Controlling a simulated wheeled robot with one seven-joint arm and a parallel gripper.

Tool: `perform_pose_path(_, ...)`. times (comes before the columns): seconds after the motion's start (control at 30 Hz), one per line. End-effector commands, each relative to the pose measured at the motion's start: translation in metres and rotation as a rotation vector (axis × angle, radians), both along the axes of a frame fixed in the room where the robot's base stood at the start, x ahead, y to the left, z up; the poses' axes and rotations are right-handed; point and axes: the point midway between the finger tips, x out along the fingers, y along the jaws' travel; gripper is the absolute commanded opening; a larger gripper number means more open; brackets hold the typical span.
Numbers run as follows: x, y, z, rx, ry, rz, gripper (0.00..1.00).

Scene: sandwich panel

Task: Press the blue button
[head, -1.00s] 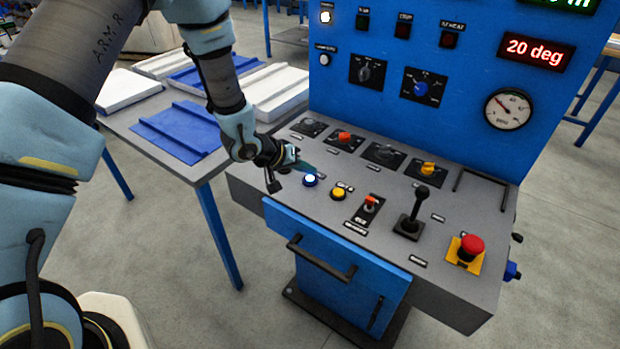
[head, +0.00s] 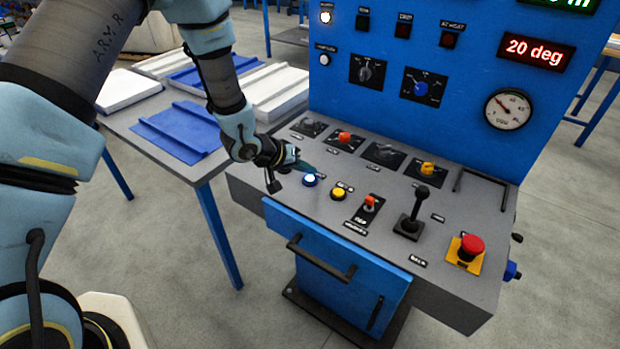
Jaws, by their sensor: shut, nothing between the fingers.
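The blue button (head: 310,180) sits on the grey sloped panel at its near left part. Its centre glows white inside a blue ring. My gripper (head: 306,167) is shut and empty, with its teal fingertips just above and behind the button in the picture. I cannot tell whether the fingertips touch it.
A yellow button (head: 338,193) is just right of the blue one. Beyond it are a toggle switch (head: 370,203), a black joystick (head: 412,222) and a red emergency button (head: 470,246). A table (head: 165,158) with blue and white panels stands left.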

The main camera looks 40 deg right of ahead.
Motion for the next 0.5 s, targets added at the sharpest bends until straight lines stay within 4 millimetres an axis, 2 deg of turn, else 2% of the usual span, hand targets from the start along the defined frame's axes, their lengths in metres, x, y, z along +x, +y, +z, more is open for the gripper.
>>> perform_pose_path(0.5, -0.0001, 0.0, -0.0088, 0.0, 0.0, 0.0, 0.0)
